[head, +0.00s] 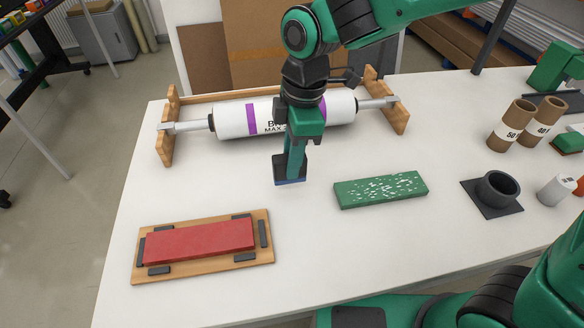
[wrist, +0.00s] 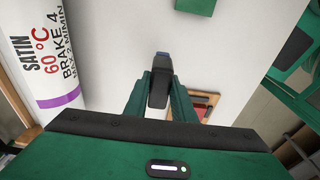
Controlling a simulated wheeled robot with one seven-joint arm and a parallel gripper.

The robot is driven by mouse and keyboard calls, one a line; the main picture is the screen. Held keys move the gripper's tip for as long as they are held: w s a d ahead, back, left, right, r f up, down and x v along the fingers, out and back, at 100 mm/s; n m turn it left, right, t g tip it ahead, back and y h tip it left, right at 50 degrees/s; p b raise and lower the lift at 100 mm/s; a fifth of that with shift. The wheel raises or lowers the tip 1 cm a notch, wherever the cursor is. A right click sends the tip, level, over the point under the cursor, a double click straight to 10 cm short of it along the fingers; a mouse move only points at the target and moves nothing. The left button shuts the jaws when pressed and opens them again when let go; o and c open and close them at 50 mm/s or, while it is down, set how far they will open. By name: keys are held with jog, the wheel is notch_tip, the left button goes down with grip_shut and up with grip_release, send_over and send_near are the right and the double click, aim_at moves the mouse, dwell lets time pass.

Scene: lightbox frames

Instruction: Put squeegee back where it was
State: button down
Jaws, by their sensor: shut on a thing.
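The squeegee (head: 289,171), a dark block with a blue lower edge, is held in my gripper (head: 293,150). In the wrist view the squeegee (wrist: 160,85) sits between the two green fingers, its blue edge at the far end. My gripper is shut on it and points down. The squeegee hangs over the white table (head: 310,240), between the roller and the front blocks, apparently clear of the surface. Its far side and the part between the fingers are hidden.
A white roller (head: 235,119) lies in a wooden cradle (head: 165,146) behind. A red block (head: 200,241) sits on a wooden board (head: 205,270) front left. A flecked green slab (head: 380,190), dark cup (head: 497,187) and cardboard tubes (head: 512,125) are to the right. The table's front middle is bare.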

jog(key=shift+f, duration=1.9)
jog(key=shift+f, duration=0.1)
jog(key=c, duration=1.5)
grip_release()
jog(key=r, duration=0.4)
jog(key=d+r, duration=0.1)
jog(key=r, duration=0.7)
jog(key=shift+w+d+r, duration=0.1)
jog(key=shift+w+d, duration=0.05)
jog(key=shift+d, duration=0.05)
jog(key=d+f+m+h, duration=0.1)
jog(key=d+f+m, duration=0.1)
jog(key=d+m, duration=1.95)
jog(key=s+d+f+m, duration=0.1)
jog(key=s+d+m, duration=0.1)
jog(key=s+d, duration=0.2)
jog(key=s+d+f+m, duration=0.2)
jog(key=s+d, duration=0.3)
jog(key=d, duration=0.5)
jog(key=s+d+f+m, duration=0.1)
jog(key=s+d+m, duration=0.1)
jog(key=s+d, duration=0.2)
jog(key=shift+s+d+f, duration=0.15)
jog(key=shift+s+d, duration=0.05)
jog(key=shift+d, duration=0.5)
jog(key=shift+s+d+f, duration=0.1)
jog(key=shift+s+d, duration=0.05)
jog(key=shift+d, duration=0.55)
